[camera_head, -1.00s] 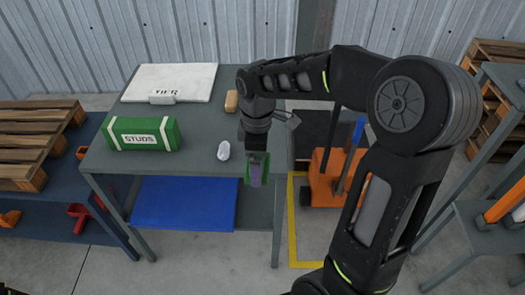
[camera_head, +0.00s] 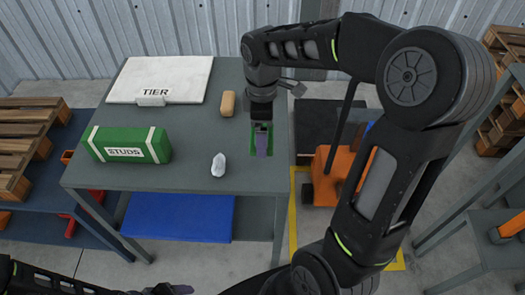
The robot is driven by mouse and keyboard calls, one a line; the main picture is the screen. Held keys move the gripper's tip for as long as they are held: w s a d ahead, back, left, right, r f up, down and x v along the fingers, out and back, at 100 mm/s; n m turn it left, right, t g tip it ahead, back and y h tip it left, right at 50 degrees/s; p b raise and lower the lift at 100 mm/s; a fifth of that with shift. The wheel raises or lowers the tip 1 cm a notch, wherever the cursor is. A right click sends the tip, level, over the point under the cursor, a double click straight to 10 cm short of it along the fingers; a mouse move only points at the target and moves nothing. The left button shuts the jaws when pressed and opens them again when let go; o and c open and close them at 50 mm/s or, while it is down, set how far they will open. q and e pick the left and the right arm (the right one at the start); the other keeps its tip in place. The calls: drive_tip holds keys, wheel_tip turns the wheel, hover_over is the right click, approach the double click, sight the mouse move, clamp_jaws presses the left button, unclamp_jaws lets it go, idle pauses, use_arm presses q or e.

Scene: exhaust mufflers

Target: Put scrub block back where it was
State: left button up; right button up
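My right gripper (camera_head: 262,126) points down over the right side of the grey table (camera_head: 190,178). It looks shut on a purple and green block, taken as the scrub block (camera_head: 262,147). The gripper hides the block's upper part, and I cannot tell whether its bottom touches the tabletop. A tan block (camera_head: 227,103) lies on the table to the left of this gripper. My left gripper (camera_head: 168,289) shows only partly at the bottom edge, and its fingers are not clear.
A white board marked TIER (camera_head: 160,78) lies at the table's back left, with a green STUDS box (camera_head: 126,145) in front. A white lump (camera_head: 218,165) lies near the front. A blue panel (camera_head: 178,217) is below. An orange cart (camera_head: 325,178) stands to the right.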

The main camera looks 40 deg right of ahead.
drive_tip(key=shift+s+a+r, duration=0.15)
hover_over(262, 165)
drive_tip(key=shift+f, duration=3.2)
drive_tip(key=shift+f+p, duration=0.3)
drive_tip(key=shift+f, duration=1.6)
drive_tip(key=shift+f, duration=0.15)
drive_tip(key=o, duration=0.9)
